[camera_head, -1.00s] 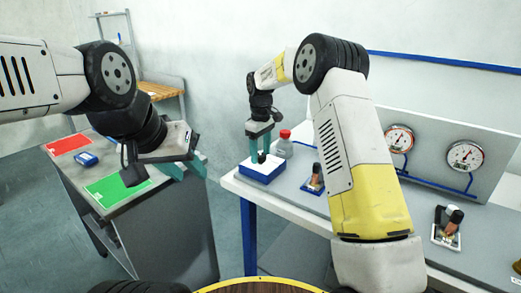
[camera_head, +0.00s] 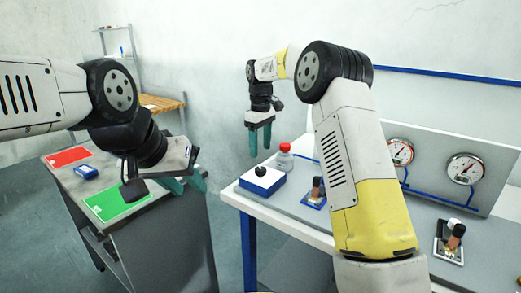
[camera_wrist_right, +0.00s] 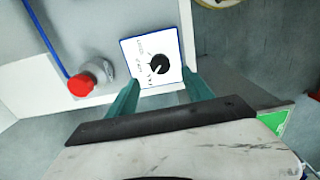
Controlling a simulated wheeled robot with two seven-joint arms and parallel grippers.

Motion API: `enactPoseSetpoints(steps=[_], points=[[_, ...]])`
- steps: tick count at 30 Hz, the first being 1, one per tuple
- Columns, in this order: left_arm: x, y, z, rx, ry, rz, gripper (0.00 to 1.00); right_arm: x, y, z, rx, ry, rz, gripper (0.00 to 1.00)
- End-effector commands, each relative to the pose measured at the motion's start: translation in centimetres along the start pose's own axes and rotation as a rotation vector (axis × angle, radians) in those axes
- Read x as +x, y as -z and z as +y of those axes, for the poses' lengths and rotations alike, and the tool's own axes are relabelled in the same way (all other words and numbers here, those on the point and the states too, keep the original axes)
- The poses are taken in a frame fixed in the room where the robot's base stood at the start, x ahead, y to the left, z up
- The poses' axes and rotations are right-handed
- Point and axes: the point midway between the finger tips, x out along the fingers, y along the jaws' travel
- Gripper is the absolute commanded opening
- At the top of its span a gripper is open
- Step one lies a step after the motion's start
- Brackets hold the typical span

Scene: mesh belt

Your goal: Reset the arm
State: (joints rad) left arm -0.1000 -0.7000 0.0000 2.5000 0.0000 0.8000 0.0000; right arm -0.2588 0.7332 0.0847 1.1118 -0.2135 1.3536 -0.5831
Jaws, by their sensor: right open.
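My right gripper (camera_head: 260,140) hangs above the blue box with a white top (camera_head: 264,190), fingers pointing down, open and empty. The box has a black knob (camera_head: 260,171) and stands on the white table's near left corner. In the right wrist view, the open fingers (camera_wrist_right: 161,93) lie on either side of the picture's middle, with the box's labelled top (camera_wrist_right: 140,47) and black knob (camera_wrist_right: 159,63) beyond them. My left gripper (camera_head: 185,185) is beside the grey stand at the left, fingers apart, and appears empty.
A switch unit (camera_head: 315,192), gauges (camera_head: 465,169) and another switch unit (camera_head: 448,241) are further right. The grey stand has red (camera_head: 69,158) and green (camera_head: 117,200) panels and a small blue item (camera_head: 85,172).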

Motion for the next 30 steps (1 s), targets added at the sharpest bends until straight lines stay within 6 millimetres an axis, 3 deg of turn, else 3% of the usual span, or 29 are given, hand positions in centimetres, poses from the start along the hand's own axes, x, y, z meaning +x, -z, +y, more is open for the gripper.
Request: enactPoseSetpoints(steps=[6,11,15,21,25,30], points=[[0.0,0.0,0.0,0.0,0.0,0.0,0.36,-0.5,-0.4,-0.1,0.01,-0.004,0.007,0.59],[0.0,0.0,0.0,0.0,0.0,0.0,0.36,-4.2,-3.4,-0.8,0.082,-0.029,0.055,0.59],[0.0,0.0,0.0,0.0,0.0,0.0,0.36,-8.2,-8.0,-2.6,0.193,-0.056,0.126,0.59],[0.0,0.0,0.0,0.0,0.0,0.0,0.36,-12.0,-15.2,-6.5,0.367,-0.086,0.238,0.59],[0.0,0.0,0.0,0.0,0.0,0.0,0.36,-13.1,-19.9,-9.6,0.482,-0.098,0.313,0.59],[0.0,0.0,0.0,0.0,0.0,0.0,0.36,-12.7,-25.4,-14.1,0.634,-0.106,0.417,0.59]])
